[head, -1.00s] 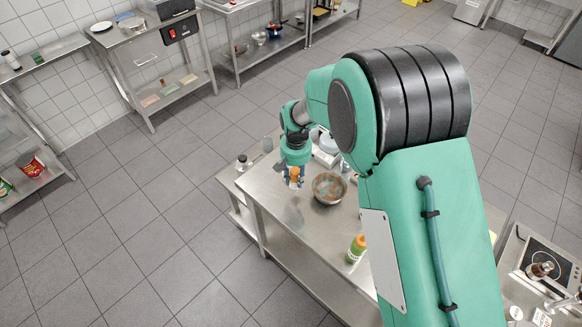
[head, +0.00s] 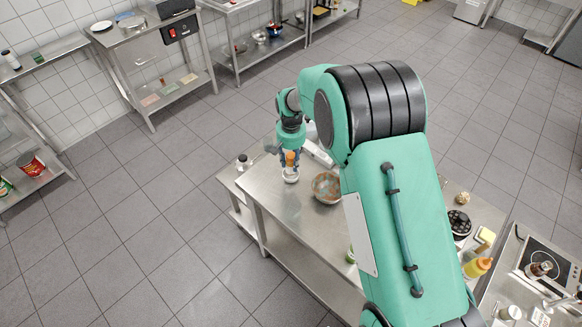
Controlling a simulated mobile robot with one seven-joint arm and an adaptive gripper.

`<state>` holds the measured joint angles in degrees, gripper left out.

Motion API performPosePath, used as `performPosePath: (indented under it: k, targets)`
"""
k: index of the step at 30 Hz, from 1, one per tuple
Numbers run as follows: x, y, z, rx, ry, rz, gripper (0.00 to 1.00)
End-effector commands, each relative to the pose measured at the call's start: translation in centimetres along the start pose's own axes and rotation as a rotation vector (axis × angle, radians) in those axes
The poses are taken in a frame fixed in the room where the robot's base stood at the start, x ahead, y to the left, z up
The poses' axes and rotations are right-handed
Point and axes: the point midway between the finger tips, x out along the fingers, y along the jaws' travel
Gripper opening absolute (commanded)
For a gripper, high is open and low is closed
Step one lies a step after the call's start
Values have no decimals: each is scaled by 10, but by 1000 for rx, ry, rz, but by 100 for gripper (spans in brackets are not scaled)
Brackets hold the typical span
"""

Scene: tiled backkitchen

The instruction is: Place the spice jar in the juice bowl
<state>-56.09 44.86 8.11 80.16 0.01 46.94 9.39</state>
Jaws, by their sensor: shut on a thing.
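I cannot tell whether this is the jar's lower part or a separate thing, or whether the jar touches the table. The metal bowl (head: 326,188), which seems to be the juice bowl, stands on the table just right of my gripper. Its right edge is close to my arm.
A bottle (head: 350,255) with green on it is mostly hidden behind my arm. A small jar (head: 243,161) stands at the table's left end. A yellow bottle (head: 477,267) and a dark round thing (head: 459,224) stand at right. The steel table (head: 285,212) is bare in front of the bowl.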

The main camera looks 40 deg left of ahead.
Motion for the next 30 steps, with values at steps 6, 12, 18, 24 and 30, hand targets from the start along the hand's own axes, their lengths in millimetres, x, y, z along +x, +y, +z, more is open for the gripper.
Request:
performPosePath:
  k: [6,12,18,24,30]
  targets:
    - [14,0,0,0,-1,0,2]
    - [32,0,0,0,0,0,2]
    - [35,0,0,0,1,0,2]
    - [36,0,0,0,0,0,2]
    - [38,0,0,0,0,0,50]
